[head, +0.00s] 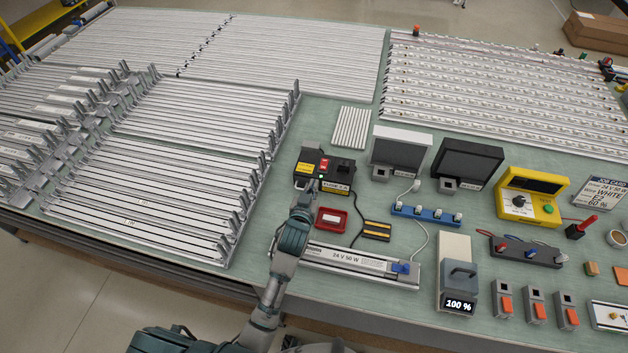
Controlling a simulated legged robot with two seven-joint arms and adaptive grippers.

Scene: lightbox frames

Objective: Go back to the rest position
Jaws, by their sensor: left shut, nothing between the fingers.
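My left gripper (309,186) is in the middle of the head view, at the end of my arm that rises from the bottom edge. It is shut and holds nothing. Its tip is over the bench, just in front of a black and yellow box with a red switch (324,164). I cannot tell whether the tip touches the box or its front label. A red tray (331,220) lies just right of the gripper. My right gripper is not in view.
A 24 V 50 W power supply (345,262) lies right of my forearm. A dimmer reading 100 % (458,303), a yellow meter (530,196) and two panel lamps stand further right. Rows of metal profiles (170,190) fill the left. The green bench (190,246) ends near my arm.

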